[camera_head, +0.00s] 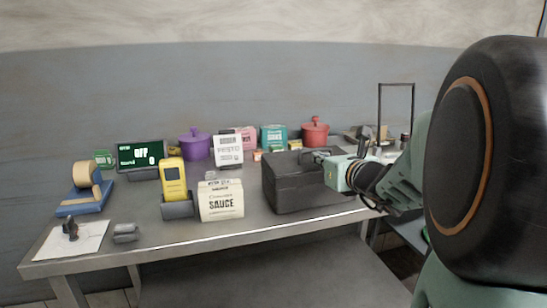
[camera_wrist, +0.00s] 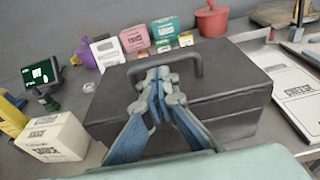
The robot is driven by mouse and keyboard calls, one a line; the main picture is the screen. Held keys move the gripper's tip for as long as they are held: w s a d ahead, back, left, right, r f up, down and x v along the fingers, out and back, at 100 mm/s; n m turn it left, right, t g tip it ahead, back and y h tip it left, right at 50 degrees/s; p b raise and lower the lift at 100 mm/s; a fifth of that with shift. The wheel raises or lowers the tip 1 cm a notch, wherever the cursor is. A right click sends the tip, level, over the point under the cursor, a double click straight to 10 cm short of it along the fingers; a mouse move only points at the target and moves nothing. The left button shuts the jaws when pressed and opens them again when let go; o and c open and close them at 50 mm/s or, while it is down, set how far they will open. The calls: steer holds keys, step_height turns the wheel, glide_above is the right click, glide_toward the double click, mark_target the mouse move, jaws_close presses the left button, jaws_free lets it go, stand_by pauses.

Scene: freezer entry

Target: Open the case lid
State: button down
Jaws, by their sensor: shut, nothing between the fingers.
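The case (camera_head: 290,192) is a dark grey box on the metal table, right of the sauce box. Its lid looks closed, with a seam along the side, and a dark handle arches over the top. It fills the middle of the wrist view (camera_wrist: 220,118), where the handle (camera_wrist: 197,54) shows behind my fingers. My gripper (camera_wrist: 155,80) is shut and empty, with its fingertips at the case's upper part, in front of the handle. In the head view my gripper (camera_head: 322,160) reaches in from the right at lid height. I cannot tell whether it touches the case.
A sauce box (camera_head: 221,200) and a yellow handheld device (camera_head: 173,180) stand left of the case. Purple (camera_head: 195,146) and red (camera_head: 315,132) pots and small boxes stand behind. A flat labelled item (camera_wrist: 295,95) lies right. Bare tabletop (camera_head: 150,245) runs along the front.

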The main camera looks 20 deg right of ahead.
steer(key=shift+r, duration=0.1)
steer(key=shift+w+r+p, duration=0.1)
steer(key=shift+r+p, duration=0.2)
steer(key=shift+p, duration=0.55)
steer(key=shift+w+g+p, duration=0.1)
steer(key=shift+g+p, duration=0.2)
steer(key=shift+p, duration=0.05)
